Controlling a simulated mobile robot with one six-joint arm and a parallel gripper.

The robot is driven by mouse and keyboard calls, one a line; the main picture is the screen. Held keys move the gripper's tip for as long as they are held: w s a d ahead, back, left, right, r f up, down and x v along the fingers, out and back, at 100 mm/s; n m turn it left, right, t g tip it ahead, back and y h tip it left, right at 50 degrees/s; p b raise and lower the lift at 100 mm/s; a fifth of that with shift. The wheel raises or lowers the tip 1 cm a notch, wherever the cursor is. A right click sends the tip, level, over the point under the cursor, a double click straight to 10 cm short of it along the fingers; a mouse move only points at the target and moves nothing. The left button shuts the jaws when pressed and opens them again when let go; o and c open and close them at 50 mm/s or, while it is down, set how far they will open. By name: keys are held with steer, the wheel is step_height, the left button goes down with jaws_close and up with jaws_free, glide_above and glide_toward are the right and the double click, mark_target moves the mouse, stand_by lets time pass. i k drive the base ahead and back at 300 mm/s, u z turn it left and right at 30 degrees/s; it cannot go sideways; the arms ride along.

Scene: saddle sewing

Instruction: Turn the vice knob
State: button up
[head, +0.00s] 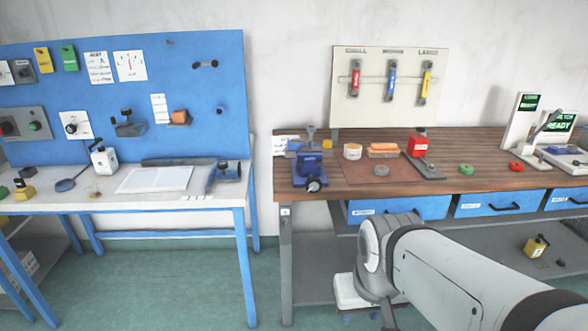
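A small blue vice (308,168) stands at the left front corner of the wooden workbench. Its dark round knob (313,185) with a pale centre faces forward at the bench's front edge. A grey part rises from the top of the vice. My grey arm enters from the lower right and bends at a joint to the right of the vice and below the bench top. My gripper is not visible, and nothing of mine touches the vice or its knob.
The workbench (470,183) also bears a red container (418,142), an orange-topped block (383,150) and a screen (560,122). Blue drawers (405,207) sit below its top. A blue-framed table (110,205) stands left, with open green floor between.

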mark_target(314, 185)
steer(key=i, duration=0.95)
steer(key=z, duration=0.05)
